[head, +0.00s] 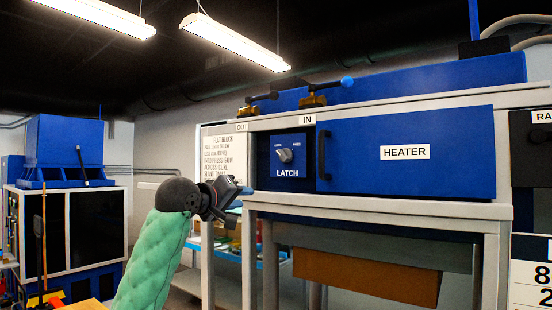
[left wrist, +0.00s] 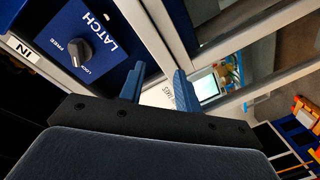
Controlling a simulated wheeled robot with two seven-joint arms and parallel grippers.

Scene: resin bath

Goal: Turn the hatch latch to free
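The hatch latch is a grey knob (head: 285,156) on a blue panel marked LATCH (head: 288,174), with small lock and free labels above it. The knob (left wrist: 79,51) also shows in the left wrist view, at upper left; I cannot tell for sure which label it points to. The blue HEATER hatch (head: 450,155) with a black handle (head: 323,155) is shut, right of the panel. My left gripper (head: 243,190) is below and left of the panel, apart from the knob. Its two blue fingers (left wrist: 160,88) are spread with nothing held between them. My right gripper is not in view.
A grey metal frame (head: 370,207) runs under the panel and hatch. Two brass valves (head: 313,99) with levers sit above. A sheet of written notes (head: 225,155) hangs left of the panel. The space in front of the panel looks clear.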

